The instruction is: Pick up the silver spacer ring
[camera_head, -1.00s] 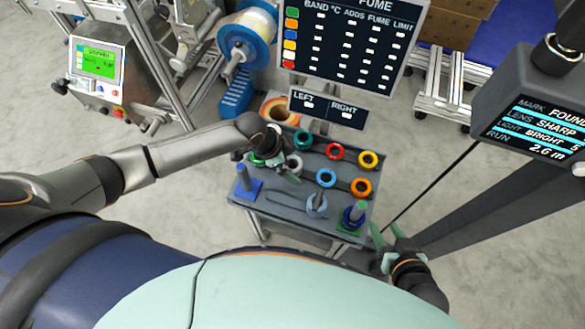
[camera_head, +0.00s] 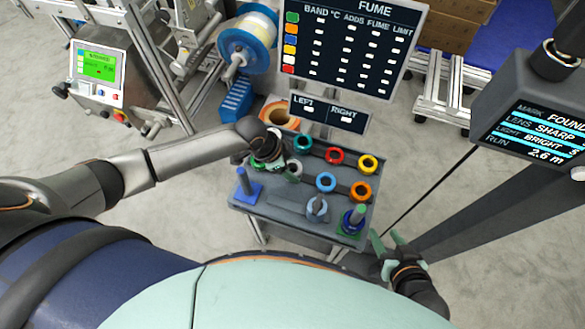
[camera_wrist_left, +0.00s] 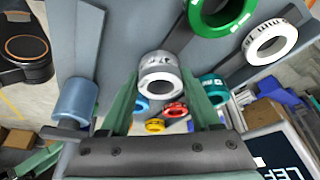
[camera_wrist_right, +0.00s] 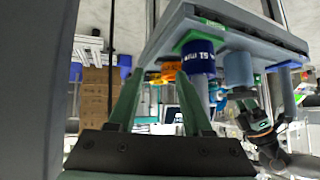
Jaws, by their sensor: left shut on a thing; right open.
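The silver spacer ring (camera_head: 293,171) is on the left part of the grey tray table in the head view. In the left wrist view the silver ring (camera_wrist_left: 160,72) sits between the two fingertips. My left gripper (camera_wrist_left: 160,88) is shut on it, with one finger on each side. In the head view my left gripper (camera_head: 276,164) hides part of the ring. I cannot tell whether the ring touches the tray. My right gripper (camera_head: 385,238) is open and empty, off the tray's front right corner.
The tray table (camera_head: 282,208) also holds teal (camera_head: 303,141), red (camera_head: 335,156), yellow (camera_head: 368,162), blue (camera_head: 326,181), orange (camera_head: 361,190) and grey-blue (camera_head: 317,207) rings. A blue peg stand (camera_head: 244,183) is at left. A green post stand (camera_head: 356,217) with a dark blue ring is at right.

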